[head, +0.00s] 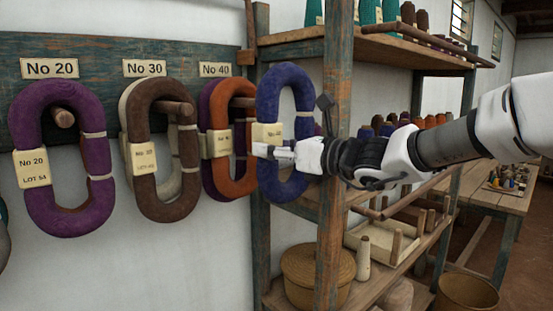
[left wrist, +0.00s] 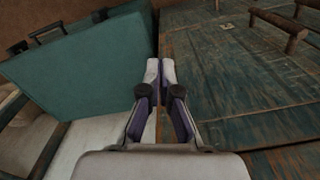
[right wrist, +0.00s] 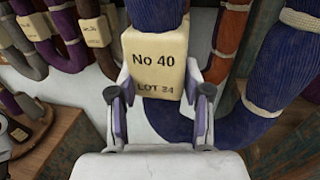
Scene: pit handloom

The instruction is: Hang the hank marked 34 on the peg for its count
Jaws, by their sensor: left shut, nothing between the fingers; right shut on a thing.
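A dark blue hank (head: 296,85) hangs upright from my right gripper (head: 270,152). The right fingers are shut on its cream tag, which reads No 40, LOT 34 in the right wrist view (right wrist: 156,55). The blue hank is just right of an orange hank (head: 237,185) and a purple hank that hang under the No 40 label (head: 216,70). The No 40 peg (head: 243,102) shows partly through the orange hank; I cannot tell whether its tip reaches into the blue loop. My left gripper (left wrist: 161,68) is shut and empty, and shows only in its wrist view.
A brown hank and a cream hank hang on the No 30 peg (head: 180,108), and a purple hank on the No 20 peg (head: 63,117). A wooden shelf post (head: 334,220) stands close right of the blue hank. A teal box (left wrist: 85,75) is near my left gripper.

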